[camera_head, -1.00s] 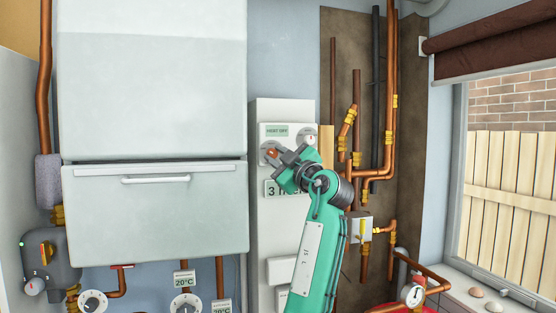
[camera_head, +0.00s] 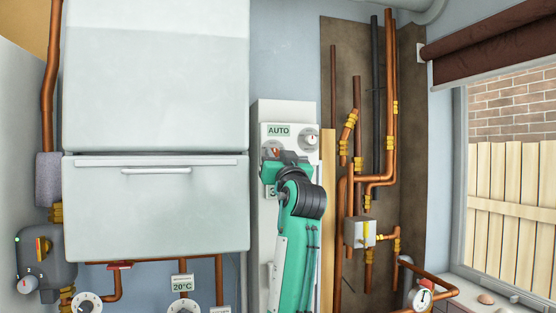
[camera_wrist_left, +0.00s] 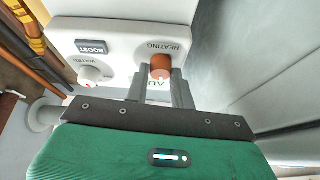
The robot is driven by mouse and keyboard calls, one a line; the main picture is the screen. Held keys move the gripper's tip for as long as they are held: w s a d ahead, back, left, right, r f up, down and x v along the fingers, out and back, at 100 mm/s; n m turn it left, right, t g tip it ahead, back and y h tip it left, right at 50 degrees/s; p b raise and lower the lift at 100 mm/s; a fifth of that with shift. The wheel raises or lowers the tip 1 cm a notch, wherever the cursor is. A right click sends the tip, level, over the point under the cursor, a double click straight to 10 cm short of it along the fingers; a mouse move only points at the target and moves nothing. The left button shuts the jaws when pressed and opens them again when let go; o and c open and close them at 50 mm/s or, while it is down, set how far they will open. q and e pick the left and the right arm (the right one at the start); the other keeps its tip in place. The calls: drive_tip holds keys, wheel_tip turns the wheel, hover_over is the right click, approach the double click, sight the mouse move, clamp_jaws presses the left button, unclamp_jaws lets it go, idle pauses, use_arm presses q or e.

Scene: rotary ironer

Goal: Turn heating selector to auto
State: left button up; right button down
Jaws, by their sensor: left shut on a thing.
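The orange-brown heating selector (camera_head: 274,150) is below the display and partly hidden by my gripper. In the left wrist view the selector (camera_wrist_left: 160,68) shows beside the word HEATING. My left gripper (camera_head: 278,158) is shut on the selector, with one finger on each side of it in the wrist view. My right gripper is not in view.
A white water knob (camera_head: 309,139) sits right of the display, close to my gripper. A large white cabinet (camera_head: 155,80) stands left of the panel. Copper pipes (camera_head: 388,90) with brass fittings run up the brown board at right. A window is at far right.

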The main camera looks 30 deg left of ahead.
use_arm(q)
drive_tip(key=shift+a+m+t+h, duration=0.1)
drive_tip(key=shift+m+t+h, duration=0.45)
drive_tip(key=shift+m, duration=0.95)
drive_tip(key=o, duration=0.9)
drive_tip(key=shift+c, duration=0.2)
drive_tip(key=shift+o, duration=0.7)
drive_tip(key=shift+f, duration=0.1)
